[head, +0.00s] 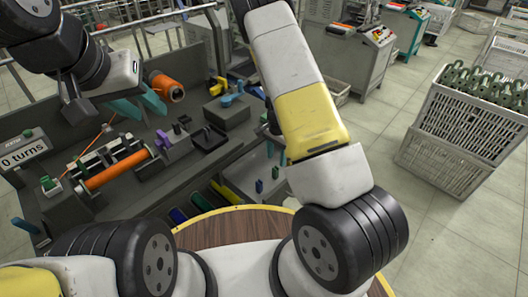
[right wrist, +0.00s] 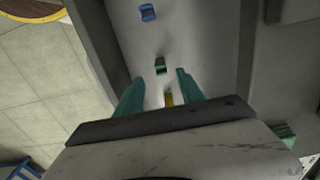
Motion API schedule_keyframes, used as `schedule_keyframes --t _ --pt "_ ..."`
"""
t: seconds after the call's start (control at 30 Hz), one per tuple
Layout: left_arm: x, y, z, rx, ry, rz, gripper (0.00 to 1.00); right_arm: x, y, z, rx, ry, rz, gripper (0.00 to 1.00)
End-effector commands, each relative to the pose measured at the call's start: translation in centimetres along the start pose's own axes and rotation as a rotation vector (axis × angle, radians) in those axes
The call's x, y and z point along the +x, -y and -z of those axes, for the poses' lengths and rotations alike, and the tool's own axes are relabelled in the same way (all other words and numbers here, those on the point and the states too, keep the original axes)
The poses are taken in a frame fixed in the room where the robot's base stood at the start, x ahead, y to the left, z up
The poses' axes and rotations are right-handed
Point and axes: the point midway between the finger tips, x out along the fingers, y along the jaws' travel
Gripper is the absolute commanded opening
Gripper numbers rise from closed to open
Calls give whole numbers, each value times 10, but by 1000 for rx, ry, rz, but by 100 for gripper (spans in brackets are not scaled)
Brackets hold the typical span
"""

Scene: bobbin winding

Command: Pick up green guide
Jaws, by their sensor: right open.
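The green guide (right wrist: 160,66) is a small green block lying on a grey tray (right wrist: 205,40). In the right wrist view it sits just beyond and between the fingertips of my right gripper (right wrist: 158,78), which is open with its teal fingers apart. Nothing is held between them. In the head view the green guide (head: 275,172) shows in the tray below my right forearm, which hides most of the right gripper. My left gripper (head: 146,106) is at the upper left, above the winding machine, its two teal fingers apart and empty.
A blue guide (right wrist: 147,12) lies farther along the tray, and a yellow piece (right wrist: 169,98) shows between the finger bases. Tray walls rise on both sides. The winder holds an orange bobbin (head: 117,170); its display (head: 24,151) reads 0 turns. A crate (head: 460,120) stands at right.

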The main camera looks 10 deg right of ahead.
Motion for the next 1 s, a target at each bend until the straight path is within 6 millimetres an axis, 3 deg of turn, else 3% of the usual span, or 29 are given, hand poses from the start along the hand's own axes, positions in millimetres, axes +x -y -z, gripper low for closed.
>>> schedule_keyframes --t 0.6,0.9,1.0 --pt "0 0 0 0 0 0 36 76 0 2 4 -2 -6 45" --pt "0 0 0 0 0 0 36 81 1 2 3 -3 -4 45" --pt "0 0 0 0 0 0 36 81 1 2 3 -3 -4 28"
